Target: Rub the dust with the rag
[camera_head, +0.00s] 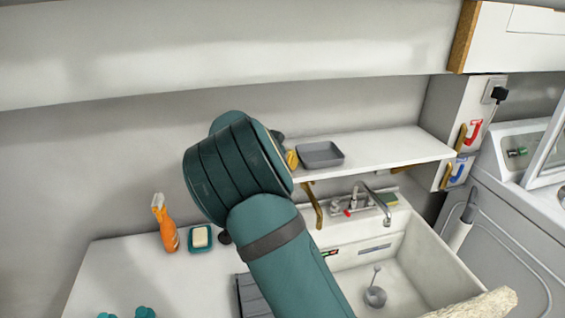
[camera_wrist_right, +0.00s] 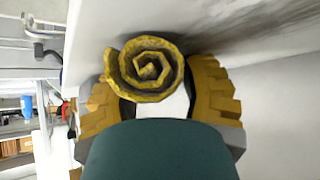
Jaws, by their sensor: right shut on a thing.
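The rag (camera_wrist_right: 146,68) is a rolled-up, yellow-brown spiral in the right wrist view. My right gripper (camera_wrist_right: 150,95) is shut on it, with a gold finger on each side. Dark, smeared dust (camera_wrist_right: 245,38) marks the pale surface beyond the rag, up and to the right. I cannot tell whether the rag touches that surface. In the head view my teal right arm reaches up towards the shelf and hides most of its gripper; only a small yellow bit shows beside the wrist. My left gripper is not seen.
A white shelf (camera_head: 390,150) holds a grey tray (camera_head: 320,155) right of my arm. Below are a sink (camera_head: 415,262) and faucet (camera_head: 375,205). An orange spray bottle (camera_head: 167,228) and a soap dish (camera_head: 200,239) stand on the counter (camera_head: 125,265) at left.

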